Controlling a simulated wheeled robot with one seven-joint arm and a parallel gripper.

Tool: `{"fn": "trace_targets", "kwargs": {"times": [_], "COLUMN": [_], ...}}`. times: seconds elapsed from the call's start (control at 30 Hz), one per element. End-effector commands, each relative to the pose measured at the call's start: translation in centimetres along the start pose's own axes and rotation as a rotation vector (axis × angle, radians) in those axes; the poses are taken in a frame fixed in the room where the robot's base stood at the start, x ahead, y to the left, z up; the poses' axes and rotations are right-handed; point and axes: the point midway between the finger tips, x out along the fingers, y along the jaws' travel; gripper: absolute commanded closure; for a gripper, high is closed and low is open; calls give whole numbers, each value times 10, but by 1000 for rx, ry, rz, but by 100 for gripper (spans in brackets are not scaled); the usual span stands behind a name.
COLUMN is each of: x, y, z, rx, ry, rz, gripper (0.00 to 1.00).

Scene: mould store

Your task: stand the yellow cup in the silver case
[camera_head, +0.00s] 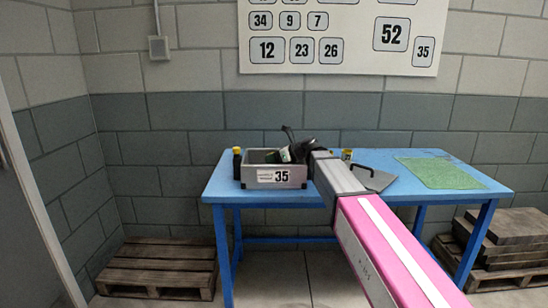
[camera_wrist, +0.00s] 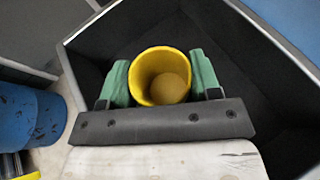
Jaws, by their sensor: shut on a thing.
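The silver case (camera_head: 252,185), marked 35, stands open on the left part of the blue table. In the wrist view its pale rim (camera_wrist: 285,48) and dark inside surround the cup. The yellow cup (camera_wrist: 137,78) is between the green pads of my gripper (camera_wrist: 160,82), which is shut on it. I look down into its open mouth. In the head view my gripper (camera_head: 285,155) is at the case's right half; the cup is not discernible there. The cup's base is hidden, so I cannot tell whether it touches the case floor.
A dark bottle with a yellow cap (camera_head: 237,164) stands just left of the case. A small yellow-topped item (camera_head: 347,155), a grey flat object with a handle (camera_head: 374,178) and a green mat (camera_head: 440,172) lie to the right on the blue table (camera_head: 408,212). Pallets (camera_head: 160,268) are on the floor.

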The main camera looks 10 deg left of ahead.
Motion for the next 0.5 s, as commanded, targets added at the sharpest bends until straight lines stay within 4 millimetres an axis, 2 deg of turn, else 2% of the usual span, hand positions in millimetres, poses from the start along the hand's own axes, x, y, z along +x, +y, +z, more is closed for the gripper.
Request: {"fn": "trace_targets", "kwargs": {"times": [0.3,0.33,0.37,0.4,0.5], "x": [2,2,2,2,2], "y": [0,0,0,0,0], "z": [-5,-5,-5,-5,-6], "rx": [0,0,0,0,-1], "ry": [0,0,0,0,1], "rz": [0,0,0,0,0], "gripper": [66,33,23,17,17]}}
